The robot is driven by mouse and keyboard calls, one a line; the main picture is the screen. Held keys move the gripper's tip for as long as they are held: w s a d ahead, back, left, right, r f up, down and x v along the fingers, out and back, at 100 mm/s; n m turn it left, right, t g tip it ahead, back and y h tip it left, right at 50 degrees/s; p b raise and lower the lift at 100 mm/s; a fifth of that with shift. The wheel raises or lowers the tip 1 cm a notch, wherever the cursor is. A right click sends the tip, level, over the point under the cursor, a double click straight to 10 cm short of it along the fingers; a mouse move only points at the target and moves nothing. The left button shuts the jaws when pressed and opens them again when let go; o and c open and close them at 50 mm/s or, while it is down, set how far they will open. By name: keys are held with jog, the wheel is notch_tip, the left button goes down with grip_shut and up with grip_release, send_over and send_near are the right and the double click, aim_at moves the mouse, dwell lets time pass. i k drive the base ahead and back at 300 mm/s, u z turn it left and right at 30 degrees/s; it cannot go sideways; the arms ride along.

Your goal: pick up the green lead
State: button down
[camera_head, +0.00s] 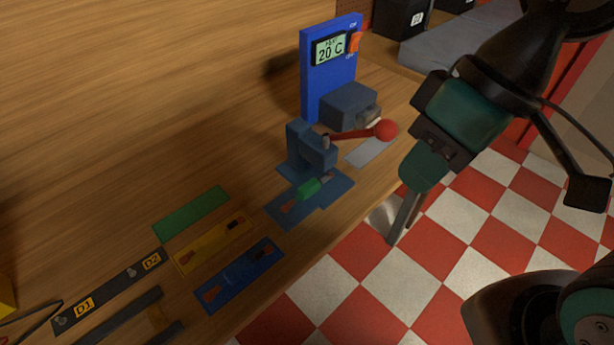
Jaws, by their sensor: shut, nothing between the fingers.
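The green lead (308,188) lies on a blue-grey plate (335,187) at the front of a small blue-grey bench device, near the table's front edge. Its green body shows, with an orange-brown end at the lower left and a greyish end at the upper right. My gripper (401,228) points down to the right of the lead, apart from it and in front of the table edge as pictured. Its fingers are shut and hold nothing.
The device (309,148) has a red-knobbed lever (385,130) reaching right. A blue panel reading 20 C (330,70) stands behind. An empty green mat (190,212) and yellow (194,258) and blue (246,277) mats with parts lie left. The wooden table's upper left is clear.

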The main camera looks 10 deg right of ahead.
aim_at(312, 186)
jog(key=z, duration=0.05)
jog(key=k, duration=1.1)
jog(key=u, duration=0.9)
jog(key=i, duration=1.05)
jog(key=z, duration=0.3)
